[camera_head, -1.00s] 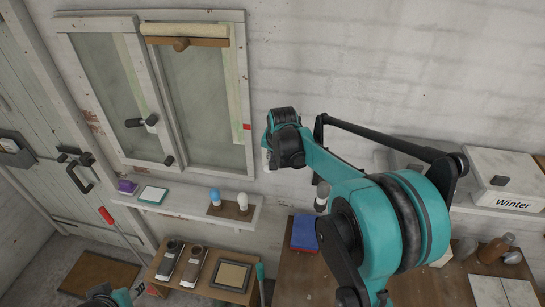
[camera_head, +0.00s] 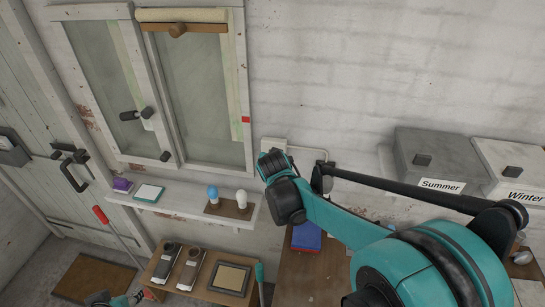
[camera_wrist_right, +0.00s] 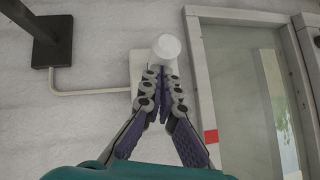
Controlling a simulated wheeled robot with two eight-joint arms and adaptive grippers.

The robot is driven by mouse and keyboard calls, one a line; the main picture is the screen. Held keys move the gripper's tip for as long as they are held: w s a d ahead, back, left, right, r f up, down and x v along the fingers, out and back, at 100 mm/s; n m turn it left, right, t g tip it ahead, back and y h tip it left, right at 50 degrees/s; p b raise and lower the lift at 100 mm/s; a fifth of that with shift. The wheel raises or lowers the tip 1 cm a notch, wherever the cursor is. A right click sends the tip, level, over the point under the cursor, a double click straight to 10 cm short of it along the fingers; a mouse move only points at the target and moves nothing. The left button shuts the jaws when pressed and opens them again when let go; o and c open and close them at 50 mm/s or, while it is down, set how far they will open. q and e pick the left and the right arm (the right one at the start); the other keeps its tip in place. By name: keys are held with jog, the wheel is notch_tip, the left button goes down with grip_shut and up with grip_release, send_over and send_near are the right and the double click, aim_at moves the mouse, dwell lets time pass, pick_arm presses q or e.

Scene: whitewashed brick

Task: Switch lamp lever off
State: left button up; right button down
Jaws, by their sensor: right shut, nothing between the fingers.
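A white switch plate (camera_wrist_right: 138,66) is fixed to the brick wall, with a round white knob-like lever end (camera_wrist_right: 166,46) standing out from it. My right gripper (camera_wrist_right: 161,70) is shut and empty, its fingertips just below the knob in the right wrist view; I cannot tell whether they touch. In the head view the top of the white switch box (camera_head: 272,144) shows above my right wrist, which hides the fingers. A small part of my left arm, perhaps its gripper (camera_head: 138,298), shows at the bottom left; its jaws are unclear.
A pale conduit (camera_wrist_right: 90,92) runs from the plate to a dark wall bracket (camera_wrist_right: 45,40). A framed window (camera_head: 200,95) is beside the switch. A shelf (camera_head: 180,208) with small items is below the window.

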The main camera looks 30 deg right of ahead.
jog(key=shift+s+a+f+b, duration=0.1)
jog(key=shift+s+f+b, duration=0.05)
jog(key=shift+f+b, duration=0.4)
jog(key=shift+s+a+f+b, duration=0.1)
jog(key=shift+f+b, duration=0.2)
jog(key=shift+f, duration=0.4)
pick_arm(q)
jog(key=shift+f+b, duration=0.4)
jog(key=shift+f, duration=1.2)
pick_arm(e)
jog(key=shift+s+f, duration=0.1)
jog(key=shift+f, duration=0.4)
jog(key=shift+s+f, duration=0.15)
